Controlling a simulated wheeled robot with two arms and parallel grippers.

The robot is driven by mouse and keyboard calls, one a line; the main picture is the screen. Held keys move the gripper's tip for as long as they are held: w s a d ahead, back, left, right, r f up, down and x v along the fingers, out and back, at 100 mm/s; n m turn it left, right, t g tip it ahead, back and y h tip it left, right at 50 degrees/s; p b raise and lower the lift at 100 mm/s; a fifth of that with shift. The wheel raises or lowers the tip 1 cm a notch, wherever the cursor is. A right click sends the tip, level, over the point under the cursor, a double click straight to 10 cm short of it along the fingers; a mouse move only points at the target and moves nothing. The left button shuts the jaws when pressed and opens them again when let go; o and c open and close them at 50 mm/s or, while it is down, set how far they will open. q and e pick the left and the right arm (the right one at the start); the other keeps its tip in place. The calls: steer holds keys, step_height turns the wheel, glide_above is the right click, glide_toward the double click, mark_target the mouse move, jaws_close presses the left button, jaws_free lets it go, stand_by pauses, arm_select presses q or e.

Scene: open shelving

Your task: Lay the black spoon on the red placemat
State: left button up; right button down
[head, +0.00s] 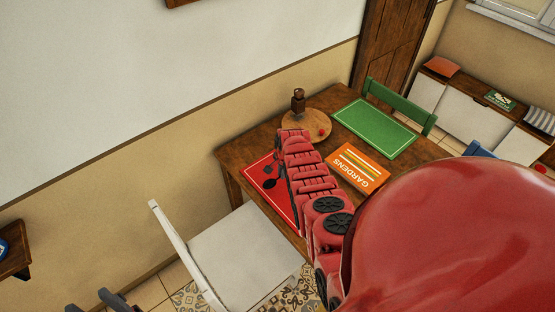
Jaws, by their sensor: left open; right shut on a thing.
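The red placemat (285,208) with a thin light border lies on the near left part of the wooden table. My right arm reaches across the table, covering part of the mat. My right gripper (281,155) is at its far end, small and partly hidden, shut on the black spoon (268,170). The spoon shows over the mat's upper part, bowl end toward the left. A second dark oval lies just below it on the mat, perhaps its shadow. I cannot tell whether the spoon touches the mat. My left gripper (95,304) is open and empty at the bottom left, away from the table.
An orange book (358,168) and a green placemat (375,128) lie right of my arm. A round wooden board (308,128) carries a brown mill (298,100) and a small red item. A white chair (235,245) stands at the near side. My red body blocks the lower right.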

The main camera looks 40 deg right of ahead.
steer(key=w+b, duration=0.1)
steer(key=b, duration=0.1)
steer(key=w+b, duration=0.1)
steer(key=b, duration=0.1)
steer(key=w+d+f+b, duration=0.1)
steer(key=w+b, duration=0.1)
steer(key=b, duration=0.1)
steer(key=shift+w+d+r+b, duration=0.15)
steer(key=shift+w+r+b, duration=0.1)
steer(key=shift+b, duration=0.35)
steer(key=shift+w+f+b, duration=0.1)
steer(key=shift+b, duration=0.25)
step_height(320, 180, down, 3)
steer(key=b, duration=0.3)
steer(key=shift+w+f+b, duration=0.1)
steer(key=shift+f+b, duration=0.1)
steer(key=shift+b, duration=0.1)
steer(key=shift+r, duration=0.1)
steer(key=shift+f, duration=0.2)
steer(key=c, duration=1)
jaws_free()
